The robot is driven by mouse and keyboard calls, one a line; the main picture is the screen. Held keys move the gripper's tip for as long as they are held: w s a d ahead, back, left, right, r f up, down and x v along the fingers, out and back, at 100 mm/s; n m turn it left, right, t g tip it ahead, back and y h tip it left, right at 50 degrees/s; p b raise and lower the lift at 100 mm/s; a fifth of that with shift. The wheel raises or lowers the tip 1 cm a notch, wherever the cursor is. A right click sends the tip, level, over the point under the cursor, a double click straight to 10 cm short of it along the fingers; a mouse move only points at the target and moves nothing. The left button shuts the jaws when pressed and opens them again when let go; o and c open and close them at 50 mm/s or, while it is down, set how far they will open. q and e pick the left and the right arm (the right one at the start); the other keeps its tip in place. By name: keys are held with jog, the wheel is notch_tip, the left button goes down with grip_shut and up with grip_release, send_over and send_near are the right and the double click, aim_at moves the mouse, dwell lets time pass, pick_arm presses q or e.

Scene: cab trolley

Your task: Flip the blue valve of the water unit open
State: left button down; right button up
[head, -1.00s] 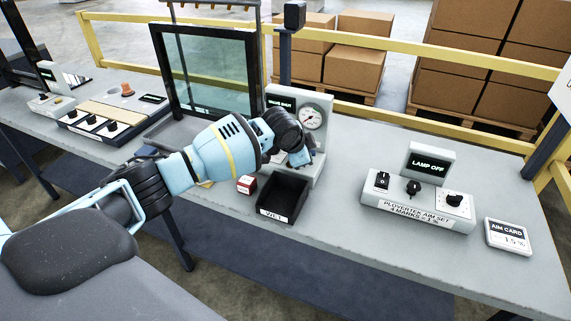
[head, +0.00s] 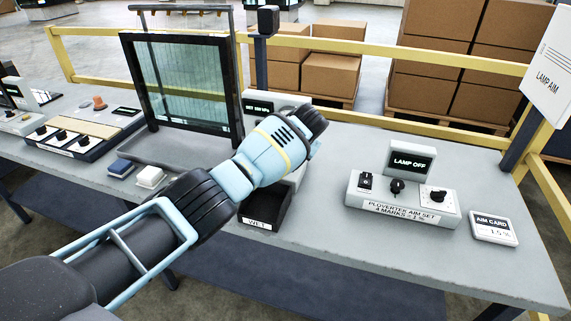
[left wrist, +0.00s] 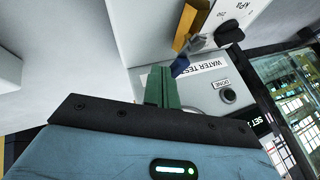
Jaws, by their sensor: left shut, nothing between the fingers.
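The water unit (head: 253,97) stands behind my left arm in the head view, its gauge and front mostly hidden. In the left wrist view, the unit (left wrist: 208,92) shows a "WATER TEST" label and a round DONE button (left wrist: 228,96). A small blue piece (left wrist: 180,66), apparently the tip of the blue valve, sits beside a grey stem and a yellow part (left wrist: 188,28). My left gripper (left wrist: 161,70) is shut and empty, its green fingertips close beside the blue piece; I cannot tell whether they touch. My right gripper is not in view.
A black bin (head: 263,215) with a white label stands below my left wrist. The Plovertek aim set (head: 400,200) and the aim card (head: 494,230) are to the right. A framed glass pane (head: 185,85) stands left of the unit. A blue block (head: 120,168) and white block (head: 150,176) lie near it.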

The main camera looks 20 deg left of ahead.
pick_arm(q)
jog(key=shift+w+a+f+n+g+y+b, duration=0.1)
jog(key=shift+w+a+n+g+y+b, duration=0.1)
jog(key=shift+n+b, duration=0.25)
jog(key=shift+w+a+f+n+g+y+b, duration=0.1)
jog(key=shift+w+a+n+g+y+b, duration=0.15)
jog(key=shift+n, duration=0.3)
jog(key=shift+r, duration=0.1)
jog(key=shift+a+b, duration=0.1)
jog(key=shift+b, duration=0.35)
jog(key=shift+w+a+r+b, duration=0.15)
jog(key=shift+w+b, duration=0.05)
jog(key=shift+b, duration=0.1)
